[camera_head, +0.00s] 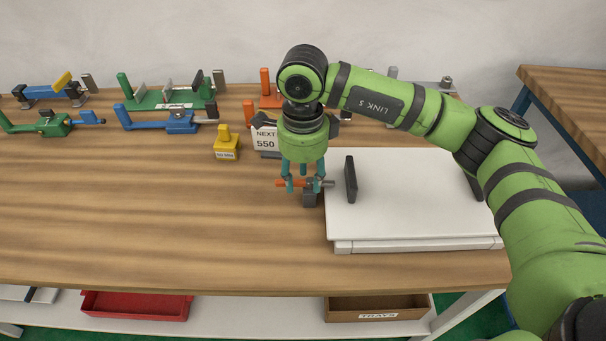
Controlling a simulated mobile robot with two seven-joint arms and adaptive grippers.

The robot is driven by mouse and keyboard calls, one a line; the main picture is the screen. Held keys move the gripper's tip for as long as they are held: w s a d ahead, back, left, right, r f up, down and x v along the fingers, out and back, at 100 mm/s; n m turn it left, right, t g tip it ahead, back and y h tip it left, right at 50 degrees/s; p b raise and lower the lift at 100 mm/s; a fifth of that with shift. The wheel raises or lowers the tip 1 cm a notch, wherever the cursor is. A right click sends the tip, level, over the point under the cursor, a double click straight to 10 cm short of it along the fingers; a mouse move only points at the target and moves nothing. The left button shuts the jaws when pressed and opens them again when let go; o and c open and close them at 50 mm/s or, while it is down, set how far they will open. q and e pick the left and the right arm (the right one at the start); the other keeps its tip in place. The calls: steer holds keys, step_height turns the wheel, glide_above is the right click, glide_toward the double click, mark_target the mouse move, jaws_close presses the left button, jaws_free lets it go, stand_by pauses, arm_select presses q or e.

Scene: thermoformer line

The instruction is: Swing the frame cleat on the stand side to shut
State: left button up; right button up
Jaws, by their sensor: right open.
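My right gripper (304,184) points straight down, with its teal fingers open around a small cleat (309,199) at the left edge of the white frame (420,215). The cleat shows a dark block and an orange arm sticking out to the left; a grey end reaches right, over the white edge. The fingers hide part of the cleat, and I cannot tell whether they touch it. A sign stand (265,138) reading "NEXT 550" stands behind, partly covered by my gripper. My left gripper is out of view.
A dark upright handle (350,179) stands on the white frame close right of my gripper. A yellow block (227,143) and several green and blue clamps (180,122) stand at the back left. The front left of the wooden table (130,220) is clear. Red and brown trays lie below.

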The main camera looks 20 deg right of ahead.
mark_target(303, 182)
step_height(303, 182, up, 12)
stand_by(0.4)
steer(key=shift+f, duration=0.1)
stand_by(0.3)
